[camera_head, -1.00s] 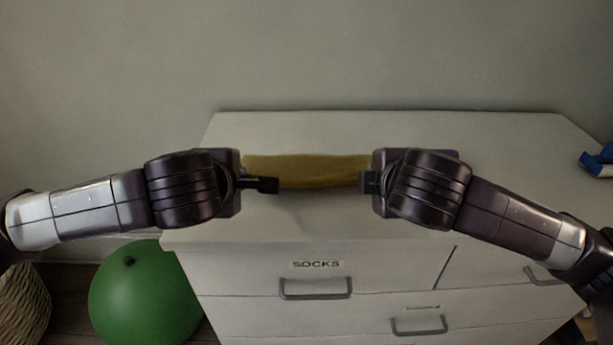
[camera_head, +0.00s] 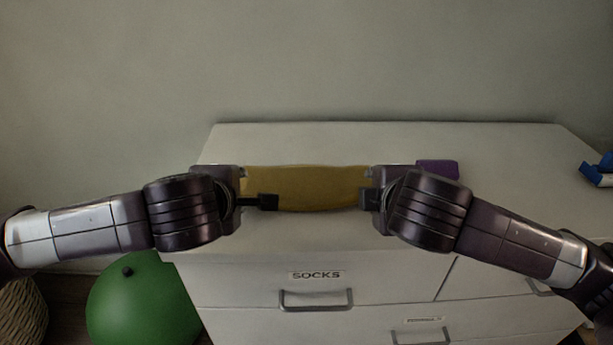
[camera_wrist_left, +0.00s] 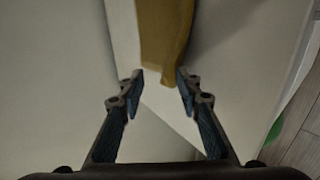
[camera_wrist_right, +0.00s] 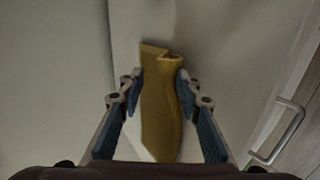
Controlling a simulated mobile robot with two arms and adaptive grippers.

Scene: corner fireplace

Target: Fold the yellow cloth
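The yellow cloth (camera_head: 305,187) is a long narrow strip across the dresser top, between my two grippers. My left gripper (camera_head: 262,202) is at its left end. In the left wrist view its fingers (camera_wrist_left: 160,78) are apart, and the cloth's end (camera_wrist_left: 165,40) shows at the fingertips. My right gripper (camera_head: 371,198) is at the right end. In the right wrist view its fingers (camera_wrist_right: 154,80) are apart with the cloth (camera_wrist_right: 160,115) between them; I cannot tell if they touch it. The grippers hide the cloth's ends in the head view.
The cloth is over a white dresser (camera_head: 300,140) with a SOCKS label. A purple item (camera_head: 438,168) lies behind my right gripper. A blue and white object (camera_head: 600,172) is at the far right. A green ball (camera_head: 143,305) and a wicker basket (camera_head: 20,312) stand at lower left.

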